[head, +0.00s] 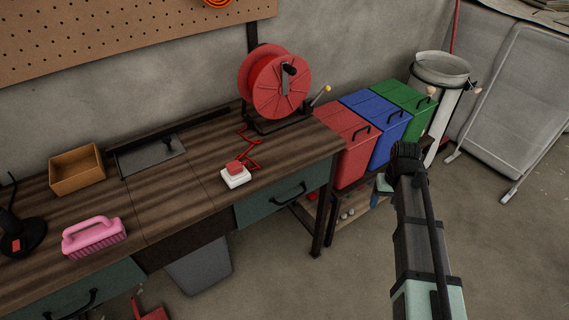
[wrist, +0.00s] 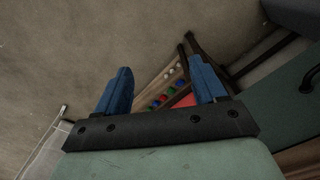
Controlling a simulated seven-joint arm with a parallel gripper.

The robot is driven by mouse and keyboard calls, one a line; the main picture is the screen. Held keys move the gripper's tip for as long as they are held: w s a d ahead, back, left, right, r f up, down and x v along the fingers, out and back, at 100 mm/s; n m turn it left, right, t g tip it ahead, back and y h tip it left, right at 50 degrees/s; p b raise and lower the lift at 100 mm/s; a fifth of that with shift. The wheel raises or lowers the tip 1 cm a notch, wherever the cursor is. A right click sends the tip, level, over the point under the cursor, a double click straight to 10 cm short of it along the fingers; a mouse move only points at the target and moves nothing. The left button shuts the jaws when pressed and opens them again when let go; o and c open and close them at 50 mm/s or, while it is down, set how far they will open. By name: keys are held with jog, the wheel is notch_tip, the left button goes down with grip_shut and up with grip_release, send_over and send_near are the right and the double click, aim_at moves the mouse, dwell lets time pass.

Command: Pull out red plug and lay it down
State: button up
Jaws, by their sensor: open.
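The red plug (head: 235,167) sits on a white socket block (head: 236,179) on the wooden workbench (head: 190,192). A red cord (head: 251,150) runs from the plug back toward a red cable reel (head: 275,85). My gripper (wrist: 158,90) shows two blue fingers spread apart with nothing between them. In the head view my arm is at the right, off the bench and over the floor, well away from the plug. Its fingers are mostly hidden there. The plug is not in the wrist view.
A pink brush (head: 94,238), an open wooden box (head: 77,171) and a black object (head: 20,235) lie on the bench's left. Red, blue (head: 376,117) and green bins stand right of the bench. A shelf with small coloured balls (wrist: 166,92) shows in the wrist view. Bench space around the socket is clear.

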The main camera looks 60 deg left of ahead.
jog(key=s+a+r+n, duration=0.1)
jog(key=s+a+r, duration=0.2)
jog(key=a, duration=0.2)
jog(key=s+a+r+n, duration=0.1)
jog(key=s+a+r, duration=0.1)
jog(key=s+a, duration=0.3)
jog(key=n, duration=0.6)
send_near(234, 164)
jog(key=shift+w+d+f, duration=0.25)
jog(key=shift+w+f, duration=0.05)
jog(key=shift+w, duration=0.1)
jog(key=shift+s+a+r, duration=0.15)
jog(key=shift+s+r, duration=0.05)
jog(key=shift+s, duration=0.3)
jog(key=shift+f, duration=0.1)
jog(key=shift+f, duration=4.45)
